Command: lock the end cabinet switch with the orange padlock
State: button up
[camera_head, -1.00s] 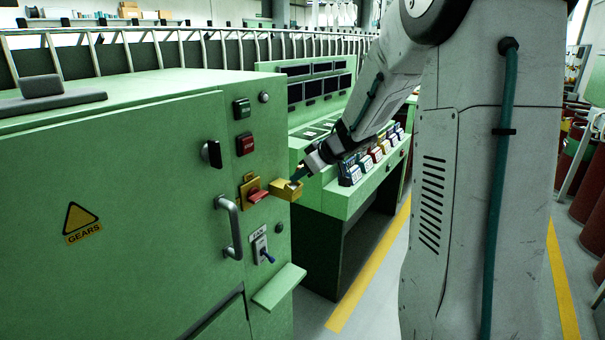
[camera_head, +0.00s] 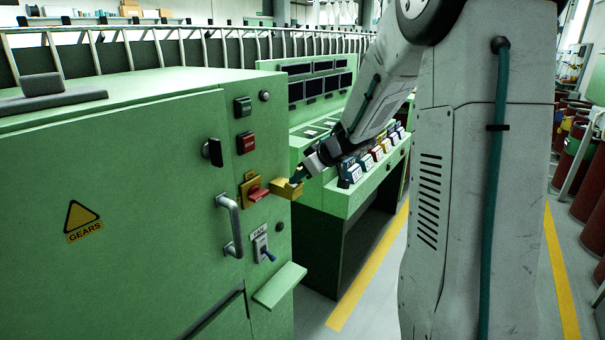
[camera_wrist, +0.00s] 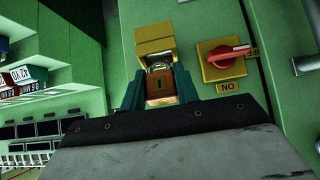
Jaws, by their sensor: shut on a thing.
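The end cabinet switch (camera_head: 257,190) is a red handle on a yellow plate on the green cabinet's narrow face. In the wrist view the switch (camera_wrist: 222,57) has its handle's white mark pointing toward the OFF label; ON is on another side. A yellow block (camera_head: 285,188) juts from the cabinet beside the switch; it also shows in the wrist view (camera_wrist: 154,40). The orange padlock (camera_wrist: 161,88) is between the teal fingers of my gripper (camera_wrist: 159,92), which is shut on it. Its metal shackle meets the yellow block; I cannot tell whether it passes through. My gripper (camera_head: 296,177) hides the padlock in the head view.
A grey door handle (camera_head: 231,226), a FAN toggle (camera_head: 264,248) and a small green ledge (camera_head: 279,286) are close below the switch. A console (camera_head: 345,195) with several coloured tags stands just behind my gripper. Floor shows at right, with yellow lines.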

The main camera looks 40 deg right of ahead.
jog(key=shift+w+f, duration=0.1)
jog(key=shift+f, duration=0.25)
jog(key=o, duration=1)
jog(key=v, duration=0.7)
jog(key=shift+s+r, duration=0.2)
jog(key=shift+s, duration=0.05)
